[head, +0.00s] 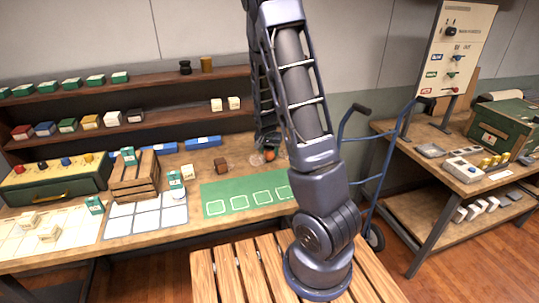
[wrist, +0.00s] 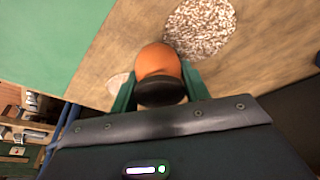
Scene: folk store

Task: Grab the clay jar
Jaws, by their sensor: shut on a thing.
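The clay jar (wrist: 158,62) is orange with a dark band or lid at the end nearest the camera. In the wrist view it sits between the two green fingers of my gripper (wrist: 158,88), which are shut on it from both sides. In the head view a small orange part of the jar (head: 270,154) shows low beside my dark gripper (head: 264,142) at the back of the table. Most of the jar is hidden there. I cannot tell whether it still touches the tabletop.
A speckled round patch (wrist: 200,28) lies beside the jar. A green mat (head: 245,193) with white squares is in front. A blue hand truck (head: 375,180) stands right.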

